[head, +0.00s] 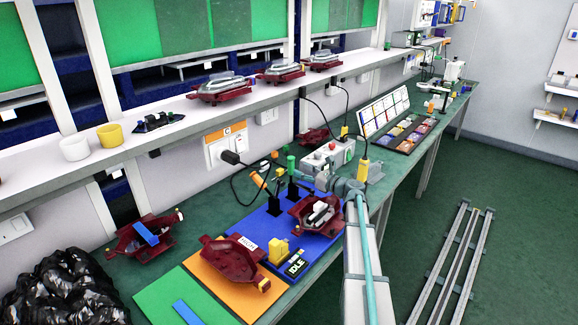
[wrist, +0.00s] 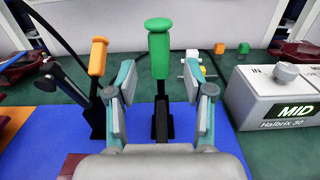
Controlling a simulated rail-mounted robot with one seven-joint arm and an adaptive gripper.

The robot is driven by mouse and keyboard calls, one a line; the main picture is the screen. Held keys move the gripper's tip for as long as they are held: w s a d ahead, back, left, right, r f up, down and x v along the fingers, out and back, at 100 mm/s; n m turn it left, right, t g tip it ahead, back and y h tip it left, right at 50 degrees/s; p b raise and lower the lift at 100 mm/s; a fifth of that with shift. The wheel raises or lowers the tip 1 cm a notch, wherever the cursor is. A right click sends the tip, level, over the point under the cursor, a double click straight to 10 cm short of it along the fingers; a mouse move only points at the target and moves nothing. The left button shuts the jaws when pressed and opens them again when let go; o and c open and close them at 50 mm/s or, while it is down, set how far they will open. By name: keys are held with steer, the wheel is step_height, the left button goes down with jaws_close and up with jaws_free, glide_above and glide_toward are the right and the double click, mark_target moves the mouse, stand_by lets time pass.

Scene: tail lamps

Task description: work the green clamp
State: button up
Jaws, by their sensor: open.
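The green clamp shows in the wrist view as an upright green handle (wrist: 159,50) on a black stand, and its green top (head: 291,163) shows in the head view. The stand is on a blue mat (head: 258,226). My gripper (wrist: 161,78) is open, with one teal and grey finger on each side of the green clamp in the picture. I cannot tell whether the fingers are level with it in depth. In the head view my gripper (head: 322,178) is just right of the clamp. An orange-handled clamp (wrist: 97,57) stands to the left.
A grey box (wrist: 282,98) reading MID stands close on the right. Dark red holders sit on the blue mat and the orange mat (head: 246,301). An IDLE display (head: 296,264) is at the front.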

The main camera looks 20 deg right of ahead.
mark_target(294, 166)
steer(key=p+x, duration=0.1)
steer(key=x, duration=0.5)
steer(key=shift+w+a, duration=0.2)
jaws_close()
